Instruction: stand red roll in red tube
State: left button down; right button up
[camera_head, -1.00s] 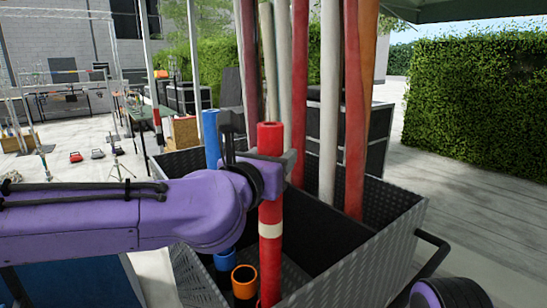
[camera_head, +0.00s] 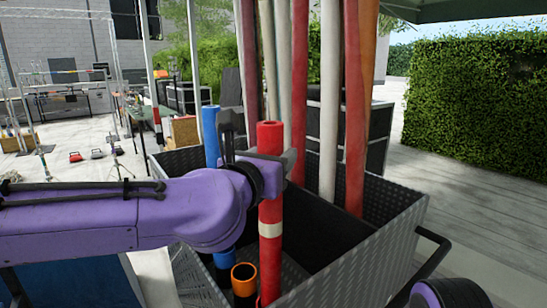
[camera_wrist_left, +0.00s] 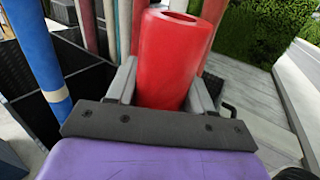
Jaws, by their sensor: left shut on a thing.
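The red roll (camera_head: 269,200), with a pale band (camera_head: 270,229), is upright above the front of the grey truck bin. My left gripper (camera_head: 272,157) is shut on its upper part. In the left wrist view the roll (camera_wrist_left: 172,62) stands between the two fingers (camera_wrist_left: 163,92), its hollow top end showing. A bit of red rim (camera_head: 259,302) shows by the roll's lower end at the bottom edge, probably the red tube. Whether the roll's lower end is inside it I cannot tell. My right gripper is not in view.
A blue roll (camera_head: 210,125) stands just left of the red one, partly behind my arm. An orange-rimmed tube (camera_head: 244,272) is open and empty-looking beside the red roll. Tall red, white and orange rolls (camera_head: 354,120) stand at the back. The bin's wall (camera_head: 385,245) rises on the right.

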pick_arm(q)
jog(key=shift+c, duration=1.8)
grip_release()
